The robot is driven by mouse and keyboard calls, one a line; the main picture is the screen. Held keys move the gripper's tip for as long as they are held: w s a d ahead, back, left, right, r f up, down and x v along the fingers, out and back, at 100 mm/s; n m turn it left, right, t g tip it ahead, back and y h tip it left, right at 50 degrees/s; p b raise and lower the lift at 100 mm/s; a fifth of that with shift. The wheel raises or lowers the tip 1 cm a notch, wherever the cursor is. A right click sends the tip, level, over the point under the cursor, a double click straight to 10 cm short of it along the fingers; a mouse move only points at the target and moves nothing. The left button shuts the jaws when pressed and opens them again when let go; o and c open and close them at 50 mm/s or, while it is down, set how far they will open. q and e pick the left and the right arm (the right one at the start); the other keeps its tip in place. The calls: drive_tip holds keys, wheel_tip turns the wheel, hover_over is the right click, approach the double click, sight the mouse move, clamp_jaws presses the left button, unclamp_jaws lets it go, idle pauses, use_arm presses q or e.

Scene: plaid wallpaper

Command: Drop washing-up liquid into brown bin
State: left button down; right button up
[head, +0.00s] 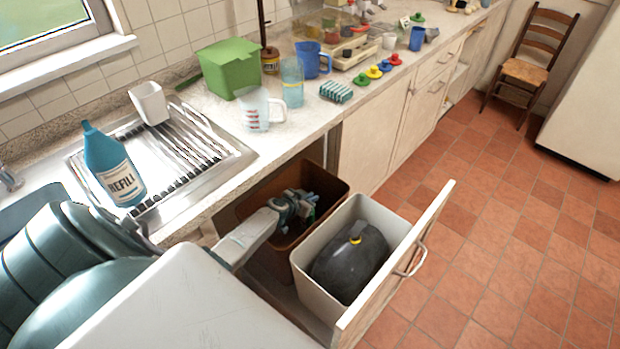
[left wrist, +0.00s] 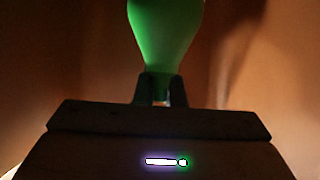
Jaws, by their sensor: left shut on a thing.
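The brown bin (head: 325,180) stands in the pulled-out cupboard drawer below the worktop. My left gripper (head: 303,207) reaches into the mouth of this bin. In the left wrist view, my left gripper (left wrist: 160,90) is shut on the narrow end of a green bottle (left wrist: 165,35), which I take to be the washing-up liquid. Brown walls surround the bottle there. In the head view the bottle is hidden by the gripper and the bin. My right gripper is not in view.
A pale bin (head: 303,262) with a dark bag (head: 350,265) stands beside the brown bin, behind the drawer front (head: 400,265). A blue refill bottle (head: 112,165) stands on the draining board. A measuring jug (head: 255,112) is near the worktop edge.

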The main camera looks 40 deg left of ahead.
use_arm(q)
drive_tip(key=shift+a+f, duration=0.15)
drive_tip(key=shift+f, duration=0.55)
drive_tip(key=shift+r, duration=0.1)
drive_tip(key=shift+f+b, duration=0.35)
drive_tip(key=shift+b, duration=0.25)
drive_tip(key=shift+f+b, duration=0.35)
drive_tip(key=shift+b, duration=0.15)
drive_tip(key=c, duration=1.5)
unclamp_jaws()
